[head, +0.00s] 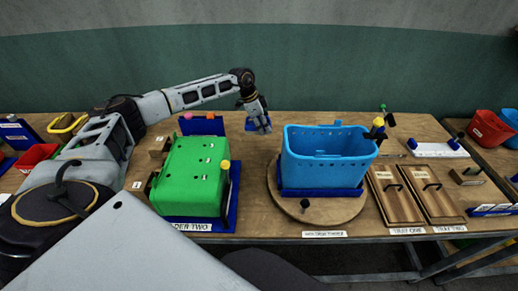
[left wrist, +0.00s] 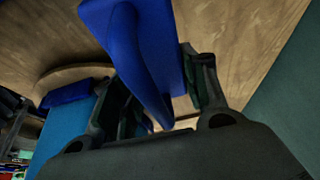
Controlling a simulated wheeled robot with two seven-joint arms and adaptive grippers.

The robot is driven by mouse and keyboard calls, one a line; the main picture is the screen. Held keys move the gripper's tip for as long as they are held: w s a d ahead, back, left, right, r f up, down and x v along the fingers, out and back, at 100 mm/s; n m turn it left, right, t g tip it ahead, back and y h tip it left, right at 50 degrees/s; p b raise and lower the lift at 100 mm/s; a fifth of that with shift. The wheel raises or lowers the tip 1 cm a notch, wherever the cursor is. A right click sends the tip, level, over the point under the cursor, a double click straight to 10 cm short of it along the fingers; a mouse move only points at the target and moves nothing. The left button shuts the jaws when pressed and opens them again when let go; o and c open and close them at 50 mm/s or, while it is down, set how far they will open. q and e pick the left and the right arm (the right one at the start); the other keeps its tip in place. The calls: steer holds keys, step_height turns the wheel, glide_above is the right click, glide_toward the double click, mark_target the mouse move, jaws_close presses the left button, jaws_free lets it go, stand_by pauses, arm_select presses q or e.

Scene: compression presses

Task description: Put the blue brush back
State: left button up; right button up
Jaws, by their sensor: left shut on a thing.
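My left gripper (head: 261,124) is at the back of the wooden table, between the green box and the light blue bin, pointing down. In the left wrist view its fingers (left wrist: 165,98) are shut on the blue brush (left wrist: 145,55), gripping its curved handle. In the head view a small part of the blue brush (head: 249,124) shows behind the gripper; most of it is hidden. I cannot tell whether the brush touches the table. My right gripper is not in view.
The light blue bin (head: 328,160) stands on a round wooden turntable (head: 310,208). The green box (head: 187,175) sits in a blue holder at left, with a blue block (head: 203,126) behind it. Two wooden trays (head: 416,192) lie at right. Bare table lies between box and turntable.

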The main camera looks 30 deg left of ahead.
mark_target(253, 124)
arm_select(q)
steer(key=shift+f+p, duration=0.4)
steer(key=shift+f, duration=2.7)
steer(key=shift+f, duration=0.1)
steer(key=shift+f, duration=1.8)
steer(key=o, duration=1.3)
steer(key=shift+f, duration=0.1)
steer(key=v, duration=1.2)
steer(key=shift+b, duration=0.3)
